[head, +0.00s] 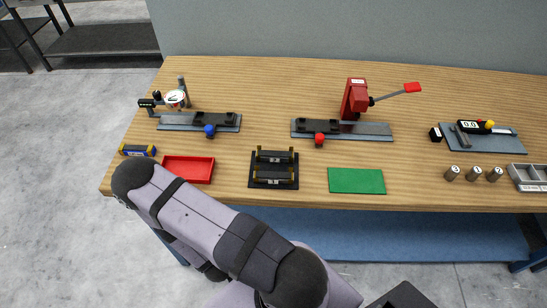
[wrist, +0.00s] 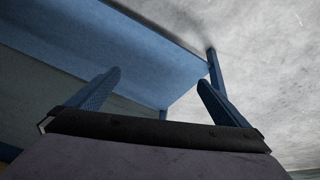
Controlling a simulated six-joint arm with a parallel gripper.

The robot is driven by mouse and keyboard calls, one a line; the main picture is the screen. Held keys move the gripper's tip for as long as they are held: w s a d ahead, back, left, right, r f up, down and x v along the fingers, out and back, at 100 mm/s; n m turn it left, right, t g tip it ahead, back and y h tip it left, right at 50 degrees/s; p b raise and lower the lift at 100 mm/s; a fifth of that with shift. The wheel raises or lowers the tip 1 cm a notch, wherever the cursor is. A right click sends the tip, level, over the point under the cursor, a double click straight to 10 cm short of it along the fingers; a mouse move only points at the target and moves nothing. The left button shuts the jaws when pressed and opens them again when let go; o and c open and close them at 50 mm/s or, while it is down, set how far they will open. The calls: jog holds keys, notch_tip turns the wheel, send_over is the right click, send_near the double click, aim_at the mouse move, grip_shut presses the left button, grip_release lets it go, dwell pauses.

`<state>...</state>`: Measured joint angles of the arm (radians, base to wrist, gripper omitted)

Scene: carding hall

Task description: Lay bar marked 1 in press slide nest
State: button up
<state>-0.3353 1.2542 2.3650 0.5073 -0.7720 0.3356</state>
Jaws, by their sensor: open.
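A black rack (head: 263,184) stands on the bench near its front edge. Dark bars (head: 275,157) with brass-coloured ends and small pale labels lie in it; the numbers are too small to read. The red press (head: 355,98) with its long lever stands behind a grey slide plate (head: 376,131). A dark nest block (head: 318,126) sits on that plate's left part, above a red knob. My gripper (wrist: 159,77) is open and empty in the wrist view, its two blue fingers well apart. In the head view my arm hides it, near the bench's front left corner.
A second slide plate (head: 170,121) with a dial gauge (head: 175,98) stands at left. Several cylinders and a grey tray (head: 530,177) are right.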

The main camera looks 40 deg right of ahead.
jog(key=s+d+r+n+t+h+p, duration=0.1)
jog(key=s+d+r+t+h+p, duration=0.1)
jog(key=s+d+r+p, duration=0.65)
jog(key=m+t+h+p, duration=0.4)
jog(key=m+h+p, duration=0.1)
jog(key=p, duration=0.2)
send_near(274, 176)
jog(key=x, duration=0.2)
jog(key=shift+w+d+f+t, duration=0.3)
jog(key=shift+w+d, duration=0.1)
jog(key=shift+d, duration=0.15)
jog(key=shift+w+d+b, duration=0.1)
jog(key=shift+w+b, duration=0.1)
jog(key=shift+b, duration=0.15)
jog(key=b+x, duration=0.3)
jog(key=shift+w+d+f, duration=0.1)
jog(key=shift+w+f, duration=0.05)
jog(key=shift+f, duration=0.25)
jog(key=shift+w+d+b, duration=0.45)
jog(key=shift+b, duration=0.45)
